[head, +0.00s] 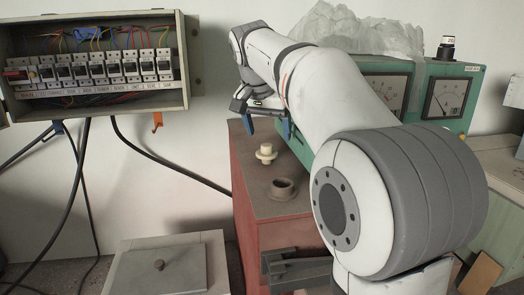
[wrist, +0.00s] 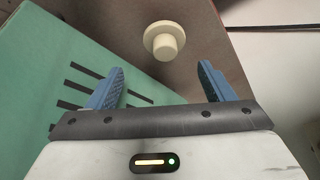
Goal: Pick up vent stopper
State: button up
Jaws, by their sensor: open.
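The vent stopper (head: 266,153) is a small cream plug with a wide flange and a narrower knob. It stands on the brown top of a red cabinet (head: 262,199). In the wrist view the stopper (wrist: 163,41) is ahead of the fingertips, roughly midway between their lines. My gripper (head: 268,122) is above and behind the stopper in the head view, with blue fingers spread. In the wrist view my gripper (wrist: 160,82) is open and empty, apart from the stopper.
A round dark collar (head: 283,188) stands on the cabinet top in front of the stopper. A green meter box (head: 447,97) stands close on the right, with its slotted green side (wrist: 75,75) near my left finger. A breaker box (head: 95,108) hangs on the wall at left.

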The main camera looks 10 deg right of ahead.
aim_at(267, 145)
jog(key=x, duration=0.2)
jog(key=a+p+x, duration=0.1)
jog(key=x, duration=0.1)
jog(key=shift+f, duration=0.4)
jog(key=shift+w+d+f, duration=0.15)
jog(key=shift+d+f, duration=0.05)
jog(key=shift+f, duration=0.25)
jog(key=c, duration=1)
